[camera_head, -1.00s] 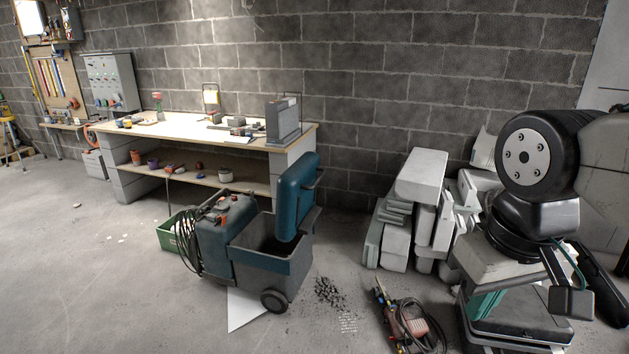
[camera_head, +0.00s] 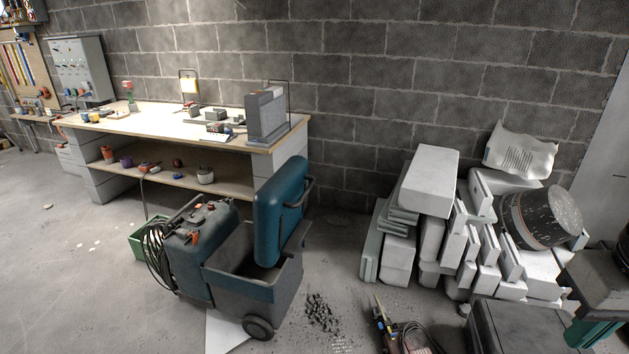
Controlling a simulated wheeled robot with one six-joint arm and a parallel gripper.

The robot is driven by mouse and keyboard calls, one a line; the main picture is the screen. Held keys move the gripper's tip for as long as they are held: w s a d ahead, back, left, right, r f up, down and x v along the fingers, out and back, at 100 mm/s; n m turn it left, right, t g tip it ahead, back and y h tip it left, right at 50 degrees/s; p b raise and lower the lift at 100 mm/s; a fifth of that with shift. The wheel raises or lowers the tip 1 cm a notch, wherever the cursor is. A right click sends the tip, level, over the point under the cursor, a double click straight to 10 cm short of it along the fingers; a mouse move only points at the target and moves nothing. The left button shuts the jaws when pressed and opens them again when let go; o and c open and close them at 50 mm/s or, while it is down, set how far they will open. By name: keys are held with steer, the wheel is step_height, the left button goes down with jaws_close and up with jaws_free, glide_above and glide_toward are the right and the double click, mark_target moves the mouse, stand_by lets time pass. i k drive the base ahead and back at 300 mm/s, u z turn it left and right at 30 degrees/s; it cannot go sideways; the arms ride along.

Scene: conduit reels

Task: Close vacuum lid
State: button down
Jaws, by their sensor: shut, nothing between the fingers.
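The vacuum (camera_head: 255,293) stands on the concrete floor left of centre, a dark grey tub with a teal band and a black wheel. Its teal lid (camera_head: 277,213) is open and stands nearly upright at the tub's right side, with a dark handle on its outer face. The tub's dark interior shows beside the lid. A teal-grey motor unit (camera_head: 200,245) with orange parts and a coiled dark hose adjoins the tub on the left. My gripper is not in view.
A workbench (camera_head: 165,119) stands behind the vacuum, and a green crate (camera_head: 137,246) is beside it. Dark rubble (camera_head: 320,312) and tools with cables (camera_head: 400,335) lie to its right. Stacked grey blocks (camera_head: 428,178) stand along the wall. The left floor is mostly clear.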

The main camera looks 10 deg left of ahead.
mark_target(280, 227)
steer(key=u, duration=0.3)
steer(key=i, duration=0.95)
steer(key=u, duration=0.5)
